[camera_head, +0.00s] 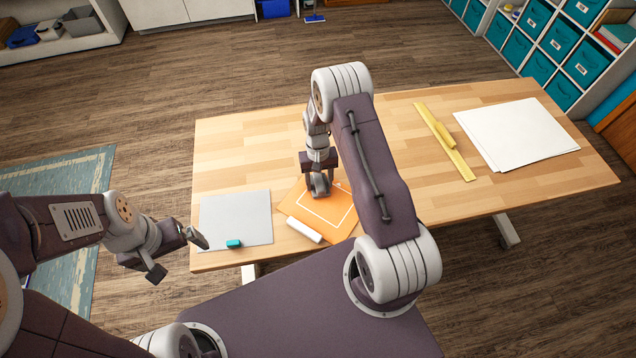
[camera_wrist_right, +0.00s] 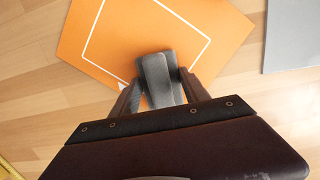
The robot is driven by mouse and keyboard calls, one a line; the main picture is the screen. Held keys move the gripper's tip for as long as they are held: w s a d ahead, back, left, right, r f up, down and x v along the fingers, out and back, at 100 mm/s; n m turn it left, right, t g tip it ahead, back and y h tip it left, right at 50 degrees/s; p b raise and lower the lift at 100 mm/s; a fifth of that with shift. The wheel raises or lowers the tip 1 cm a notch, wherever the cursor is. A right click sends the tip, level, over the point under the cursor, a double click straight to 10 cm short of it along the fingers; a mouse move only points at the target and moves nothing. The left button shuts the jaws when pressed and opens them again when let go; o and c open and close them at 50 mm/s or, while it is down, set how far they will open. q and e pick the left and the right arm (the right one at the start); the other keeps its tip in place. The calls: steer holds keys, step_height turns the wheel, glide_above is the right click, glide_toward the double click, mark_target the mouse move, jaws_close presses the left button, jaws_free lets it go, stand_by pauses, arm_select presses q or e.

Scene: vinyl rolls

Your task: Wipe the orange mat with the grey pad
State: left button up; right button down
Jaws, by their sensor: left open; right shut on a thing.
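The orange mat (camera_head: 298,210) with a white outlined rectangle lies on the wooden table, turned at an angle. It also shows in the right wrist view (camera_wrist_right: 100,50). My right gripper (camera_head: 320,190) is over the mat, shut on the grey pad (camera_wrist_right: 158,78), which sits between its two fingers. My left gripper (camera_head: 178,256) is open and empty, off the table's left edge.
A white roll (camera_head: 304,229) lies on the mat's near edge. A grey sheet (camera_head: 236,215) with a teal block (camera_head: 234,244) is to the left. A yellow ruler-like tool (camera_head: 445,140) and white sheets (camera_head: 515,133) lie to the right. The table (camera_head: 480,200) is bare at near right.

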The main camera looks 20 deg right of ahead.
mark_target(327, 203)
steer(key=shift+s+d+r+p, duration=0.1)
steer(key=shift+s+d+p, duration=0.2)
steer(key=shift+s, duration=0.2)
steer(key=shift+s+d+p, duration=0.3)
steer(key=shift+s+d, duration=0.2)
steer(key=shift+s, duration=0.35)
steer(key=shift+s+d+p, duration=0.3)
steer(key=shift+s+d, duration=0.2)
steer(key=shift+s, duration=0.3)
steer(key=shift+s+d+p, duration=0.2)
steer(key=shift+s+d, duration=0.25)
steer(key=shift+s, duration=0.25)
steer(key=shift+s+d+p, duration=0.15)
steer(key=shift+s+d, duration=0.25)
steer(key=shift+s, duration=0.35)
steer(key=shift+s+d+p, duration=0.2)
steer(key=shift+s+d, duration=0.25)
steer(key=shift+s, duration=0.25)
steer(key=shift+w+a, duration=0.45)
steer(key=shift+a, duration=0.45)
steer(key=shift+w+a, duration=0.4)
steer(key=shift+a, duration=0.5)
steer(key=shift+w+a, duration=0.45)
steer(key=shift+a, duration=0.45)
step_height(327, 203, up, 7)
steer(key=p, duration=0.5)
steer(key=shift+p, duration=0.3)
